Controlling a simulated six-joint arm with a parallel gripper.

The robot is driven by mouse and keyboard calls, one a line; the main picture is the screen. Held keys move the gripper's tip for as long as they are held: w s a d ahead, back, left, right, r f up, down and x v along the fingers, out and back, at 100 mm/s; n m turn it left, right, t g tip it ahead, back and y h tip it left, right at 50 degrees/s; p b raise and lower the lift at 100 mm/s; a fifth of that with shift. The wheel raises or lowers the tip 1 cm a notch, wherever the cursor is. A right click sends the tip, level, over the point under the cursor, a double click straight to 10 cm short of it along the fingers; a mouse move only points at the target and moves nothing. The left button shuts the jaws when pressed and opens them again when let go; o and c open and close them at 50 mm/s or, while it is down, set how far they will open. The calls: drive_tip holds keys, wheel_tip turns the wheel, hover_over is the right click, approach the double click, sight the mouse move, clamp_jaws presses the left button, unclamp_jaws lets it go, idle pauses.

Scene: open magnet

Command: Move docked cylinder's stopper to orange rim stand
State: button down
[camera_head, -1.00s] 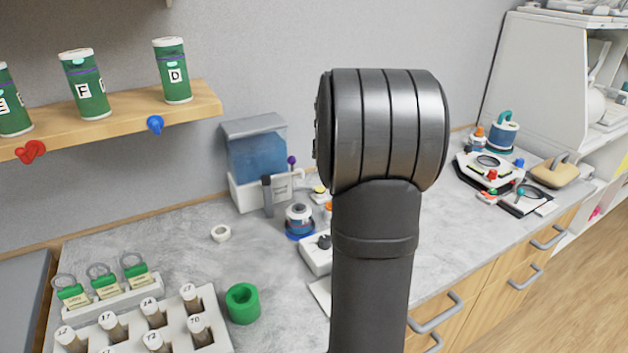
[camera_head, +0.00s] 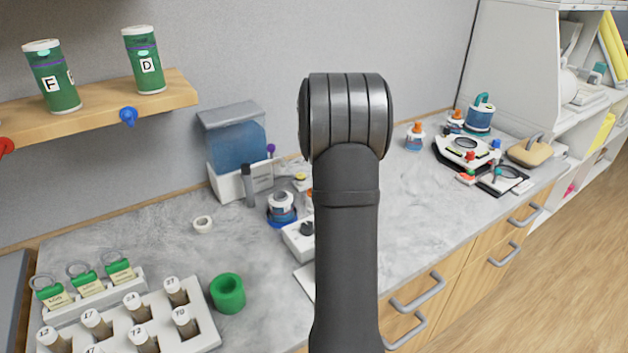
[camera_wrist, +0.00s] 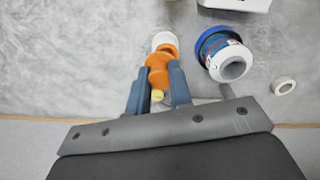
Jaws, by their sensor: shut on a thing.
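In the wrist view, my gripper (camera_wrist: 154,85) is shut on an orange stopper (camera_wrist: 158,62). A white round part shows at the stopper's far end; I cannot tell whether it belongs to the stopper or lies behind it. The docked cylinder (camera_wrist: 231,62), white and blue, stands in a blue ring stand (camera_wrist: 200,48) to the right of my gripper. Its top looks open, with no stopper on it. The docked cylinder also shows in the head view (camera_head: 281,205). My arm hides the gripper there. I cannot make out the orange rim stand clearly in either view.
A white ring (camera_head: 203,225), a green ring-shaped cup (camera_head: 227,293) and a vial rack (camera_head: 190,332) are at the left. A blue tank (camera_head: 238,155) stands behind. A cylinder with an orange stopper (camera_head: 415,136) and a white device (camera_head: 467,151) are at the right. Some counter between is clear.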

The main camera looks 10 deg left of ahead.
drive_tip(key=shift+w+a+f, duration=0.1)
drive_tip(key=shift+a+f, duration=0.25)
drive_tip(key=shift+f, duration=0.5)
drive_tip(key=shift+w+a+f, duration=0.1)
drive_tip(key=shift+a+f, duration=0.25)
drive_tip(key=shift+f, duration=0.55)
drive_tip(key=shift+w+a+f, duration=0.1)
drive_tip(key=shift+a+f, duration=0.25)
drive_tip(key=shift+f, duration=0.5)
drive_tip(key=shift+f, duration=0.15)
drive_tip(key=shift+f, duration=0.3)
drive_tip(key=c, duration=1.3)
unclamp_jaws()
wheel_tip(320, 180, up, 13)
drive_tip(key=shift+f, duration=0.1)
